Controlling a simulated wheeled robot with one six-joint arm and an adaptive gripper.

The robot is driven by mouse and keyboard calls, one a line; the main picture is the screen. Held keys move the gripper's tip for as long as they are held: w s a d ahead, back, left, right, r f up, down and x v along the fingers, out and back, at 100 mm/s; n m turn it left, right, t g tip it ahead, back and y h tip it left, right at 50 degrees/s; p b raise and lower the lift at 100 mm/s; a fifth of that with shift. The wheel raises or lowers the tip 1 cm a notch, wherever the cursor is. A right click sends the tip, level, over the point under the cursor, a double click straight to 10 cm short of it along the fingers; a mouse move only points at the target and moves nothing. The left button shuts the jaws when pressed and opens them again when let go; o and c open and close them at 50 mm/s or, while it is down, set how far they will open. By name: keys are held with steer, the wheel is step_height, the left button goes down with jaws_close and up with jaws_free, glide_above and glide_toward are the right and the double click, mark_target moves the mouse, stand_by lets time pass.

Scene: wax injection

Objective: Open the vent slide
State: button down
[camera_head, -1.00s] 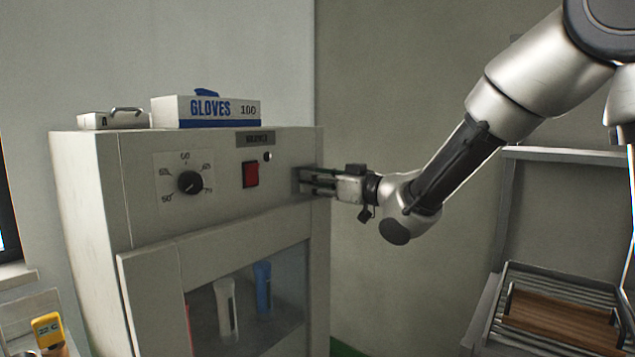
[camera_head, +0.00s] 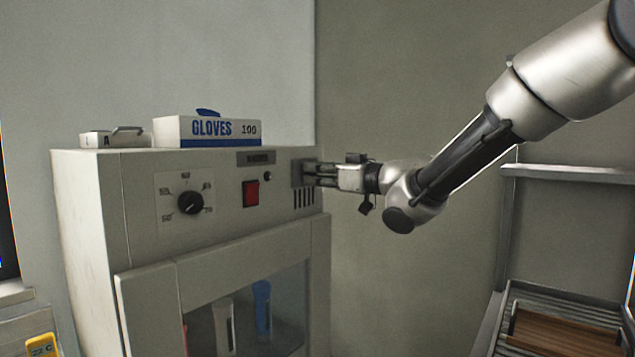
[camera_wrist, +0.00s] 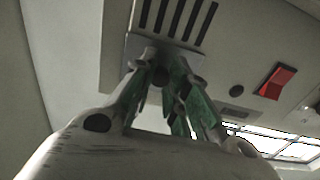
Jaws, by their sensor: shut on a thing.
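The vent slide (camera_head: 296,173) is a small grey plate at the upper right of the cabinet's front. In the wrist view the same plate (camera_wrist: 133,47) shows behind my fingers, with a dark round knob (camera_wrist: 160,76) between them. My gripper (camera_head: 309,172) is shut on the slide's knob; its greenish fingertips (camera_wrist: 160,68) are close around it. Several dark vent slots (camera_head: 304,197) lie uncovered just below the plate. The slots also show in the wrist view (camera_wrist: 180,16), at the top. The fingers partly hide the knob and plate.
The pale cabinet (camera_head: 150,260) has a dial (camera_head: 191,203), a red switch (camera_head: 251,194) and a windowed door (camera_head: 150,305). A glove box (camera_head: 208,131) and a small case (camera_head: 115,138) stand on top. A rack (camera_head: 560,320) stands at right.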

steer(key=shift+r, duration=0.25)
steer(key=c, duration=1.3)
jaws_free()
steer(key=shift+d, duration=0.1)
steer(key=v, duration=1.2)
steer(key=shift+f, duration=0.1)
